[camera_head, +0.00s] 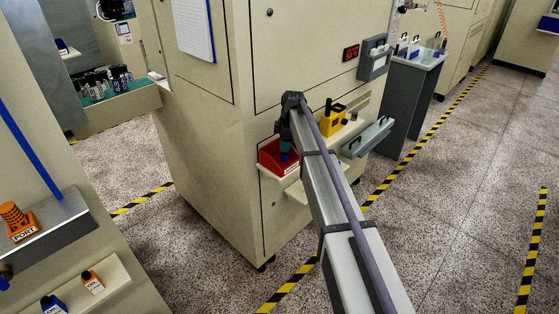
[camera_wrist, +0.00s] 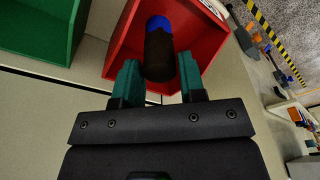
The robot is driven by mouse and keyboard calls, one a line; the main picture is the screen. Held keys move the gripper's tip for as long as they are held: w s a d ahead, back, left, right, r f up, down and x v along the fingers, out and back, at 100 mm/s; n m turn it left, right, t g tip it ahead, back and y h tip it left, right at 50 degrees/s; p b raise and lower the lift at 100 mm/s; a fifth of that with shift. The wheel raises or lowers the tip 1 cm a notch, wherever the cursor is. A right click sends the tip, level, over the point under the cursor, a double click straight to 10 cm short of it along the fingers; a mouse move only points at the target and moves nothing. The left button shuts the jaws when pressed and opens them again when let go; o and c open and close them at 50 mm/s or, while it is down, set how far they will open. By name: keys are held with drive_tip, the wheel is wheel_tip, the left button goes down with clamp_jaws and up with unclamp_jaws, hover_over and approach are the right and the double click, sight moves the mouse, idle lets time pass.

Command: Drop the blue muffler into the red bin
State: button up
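The blue muffler (camera_wrist: 158,50) has a blue end and a dark, ribbed body. The bin's floor is partly hidden by the muffler and fingers.
A green bin (camera_wrist: 72,30) stands left of the red bin in the wrist view. A yellow-and-black device (camera_head: 333,118) and a grey tray-like box (camera_head: 368,138) are to its right in the head view. Orange and blue parts (camera_head: 92,282) lie at the lower left.

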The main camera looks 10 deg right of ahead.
drive_tip(key=o, duration=0.4)
wheel_tip(320, 180, up, 11)
drive_tip(key=d+p, duration=0.1)
drive_tip(key=p, duration=0.9)
drive_tip(key=shift+d+f+p, duration=0.15)
drive_tip(key=shift+d+p, duration=0.15)
drive_tip(key=shift+p, duration=0.05)
drive_tip(key=shift+s, duration=0.1)
drive_tip(key=s+f+m+h+b, duration=0.1)
drive_tip(key=s+m, duration=0.7)
drive_tip(key=s, duration=1.1)
drive_tip(key=s+a+f+m+b, duration=0.1)
drive_tip(key=s+m, duration=0.7)
drive_tip(key=s, duration=1.2)
drive_tip(key=shift+a+f+h+b, duration=0.25)
drive_tip(key=shift+f+h+b, duration=0.15)
drive_tip(key=shift+f+b, duration=0.4)
